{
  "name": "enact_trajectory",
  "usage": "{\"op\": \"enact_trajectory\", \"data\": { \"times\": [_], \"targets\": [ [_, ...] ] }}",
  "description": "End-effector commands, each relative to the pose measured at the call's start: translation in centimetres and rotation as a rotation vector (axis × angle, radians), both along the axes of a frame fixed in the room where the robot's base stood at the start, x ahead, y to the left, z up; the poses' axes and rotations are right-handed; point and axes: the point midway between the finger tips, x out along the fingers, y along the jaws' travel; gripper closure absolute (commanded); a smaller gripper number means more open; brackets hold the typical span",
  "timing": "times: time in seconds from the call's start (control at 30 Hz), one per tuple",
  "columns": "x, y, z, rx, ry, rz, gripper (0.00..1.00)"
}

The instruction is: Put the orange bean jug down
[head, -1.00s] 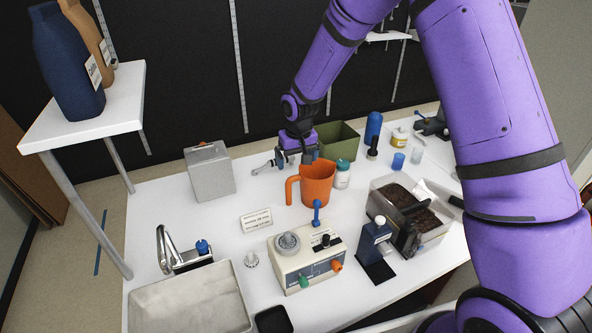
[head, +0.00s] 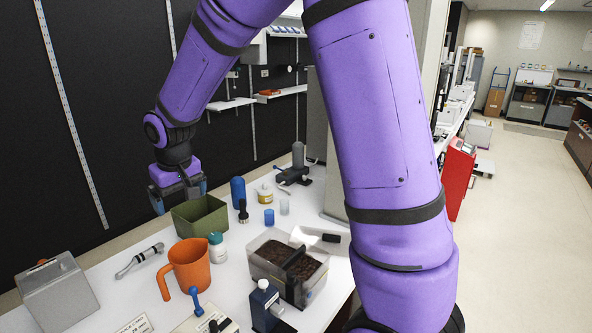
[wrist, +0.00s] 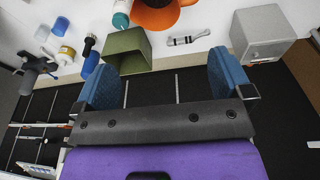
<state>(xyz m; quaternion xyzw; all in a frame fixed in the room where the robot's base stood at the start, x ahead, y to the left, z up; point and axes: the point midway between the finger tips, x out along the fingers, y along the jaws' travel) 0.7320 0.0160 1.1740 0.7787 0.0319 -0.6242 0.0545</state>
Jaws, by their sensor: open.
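The orange bean jug (head: 189,265) stands upright on the white counter, its handle toward the lower left. In the wrist view the orange jug (wrist: 157,17) shows at the top edge, partly cut off. My gripper (head: 178,197) is open and empty, raised behind the jug, near the olive-green bin, and apart from the jug. In the wrist view its two blue fingers (wrist: 164,80) are spread wide with nothing between them.
The olive-green bin (head: 200,217) and a white bottle with a teal cap (head: 217,248) stand close to the jug. A grey metal box (head: 57,295) is at the left. A clear container of beans (head: 287,266) is at the right. A metal-and-black tool (head: 139,260) lies left of the jug.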

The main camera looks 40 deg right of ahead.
Motion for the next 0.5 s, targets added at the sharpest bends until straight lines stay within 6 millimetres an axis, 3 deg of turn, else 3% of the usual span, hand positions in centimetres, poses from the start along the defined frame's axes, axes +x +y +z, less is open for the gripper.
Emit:
{"op": "enact_trajectory", "data": {
  "times": [0.03,0.2,0.5],
  "targets": [
    [-1.0,-0.6,1.6,0.000,-0.016,-0.007,0.03],
    [-4.8,-2.3,5.5,-0.002,-0.050,-0.025,0.03],
    [-12.1,-5.0,10.8,0.004,-0.108,-0.060,0.03]
  ]
}}
